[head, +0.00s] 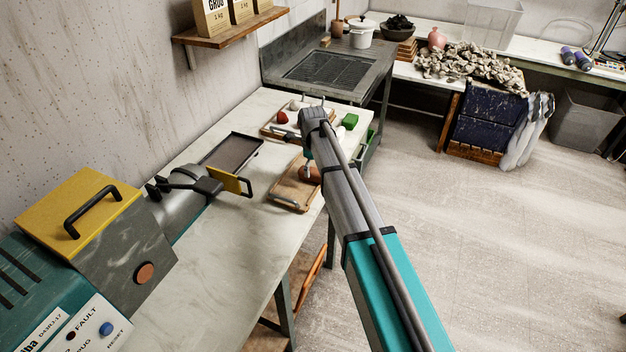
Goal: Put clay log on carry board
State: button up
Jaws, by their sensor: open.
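A reddish-brown clay piece (311,174), which looks like the clay log, shows on or just above a light wooden board (289,190) at the table's right edge. My arm hides part of it, so I cannot tell its full shape or whether it touches the board. The board, likely the carry board, has a metal handle at its near end. My gripper (308,163) is at the clay piece, mostly hidden behind my arm; its jaws are open. I cannot tell whether the fingers touch the clay.
A dark shallow tray (232,151) lies beyond. Another wooden tray (270,130) holds a red ball, a white ball and tools.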

jog(key=shift+f+b, duration=0.45)
jog(key=shift+f, duration=0.25)
grip_shut()
dwell(0.5)
